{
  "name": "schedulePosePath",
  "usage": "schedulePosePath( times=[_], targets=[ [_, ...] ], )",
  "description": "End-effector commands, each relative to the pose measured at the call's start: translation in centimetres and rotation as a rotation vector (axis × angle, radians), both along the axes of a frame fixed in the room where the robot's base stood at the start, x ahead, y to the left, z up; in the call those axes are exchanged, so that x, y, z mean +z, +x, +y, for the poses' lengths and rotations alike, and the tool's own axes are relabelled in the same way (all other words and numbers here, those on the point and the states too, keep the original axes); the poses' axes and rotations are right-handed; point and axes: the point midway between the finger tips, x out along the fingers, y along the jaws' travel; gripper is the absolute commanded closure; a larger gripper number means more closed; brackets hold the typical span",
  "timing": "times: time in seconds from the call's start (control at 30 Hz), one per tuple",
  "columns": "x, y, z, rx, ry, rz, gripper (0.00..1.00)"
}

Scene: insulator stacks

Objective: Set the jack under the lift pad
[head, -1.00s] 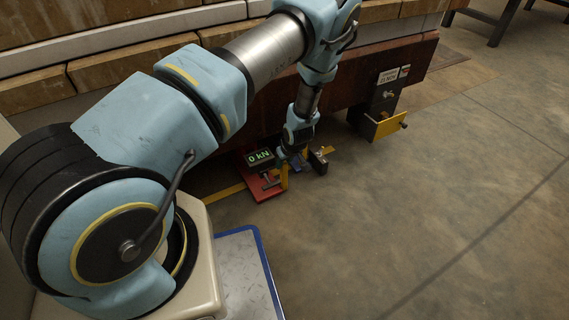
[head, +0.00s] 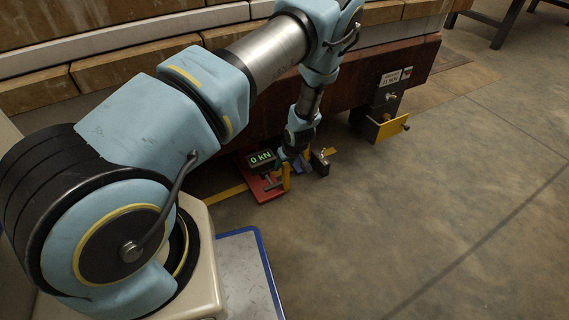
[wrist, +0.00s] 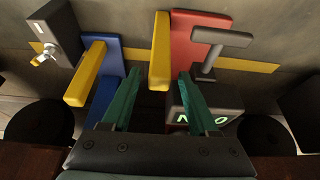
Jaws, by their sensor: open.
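A red jack-like unit (head: 268,190) with a dark readout box showing "0 kN" (head: 261,158) stands on the floor by the dark red beam. In the wrist view, its red body (wrist: 196,38) carries an upright yellow bar (wrist: 160,50) and a grey T-handle (wrist: 222,42). My gripper (wrist: 158,76) is open, with green fingers. The yellow bar lies ahead of the gap between the fingertips, and nothing is held. A blue unit with a yellow bar (wrist: 86,72) is left of my fingers. A bracket with a yellow plate (head: 392,127) hangs under the beam; I cannot tell whether it is the lift pad.
A grey block with a brass knob (wrist: 58,32) stands beside the blue unit. A yellow strip (wrist: 250,65) runs along the floor. The long dark red beam (head: 340,82) overhangs the work spot. The floor (head: 430,220) to the right is clear.

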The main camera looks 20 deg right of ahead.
Motion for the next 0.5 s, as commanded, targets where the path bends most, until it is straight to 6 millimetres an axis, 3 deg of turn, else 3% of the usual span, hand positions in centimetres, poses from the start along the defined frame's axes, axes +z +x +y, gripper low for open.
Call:
schedulePosePath(
  times=[0.17, 0.5],
  targets=[
    [1.9, -0.6, -0.2, -0.001, -0.002, 0.0, 0.4],
    [8.0, -3.1, -0.6, 0.0, -0.001, -0.001, 0.4]
  ],
)
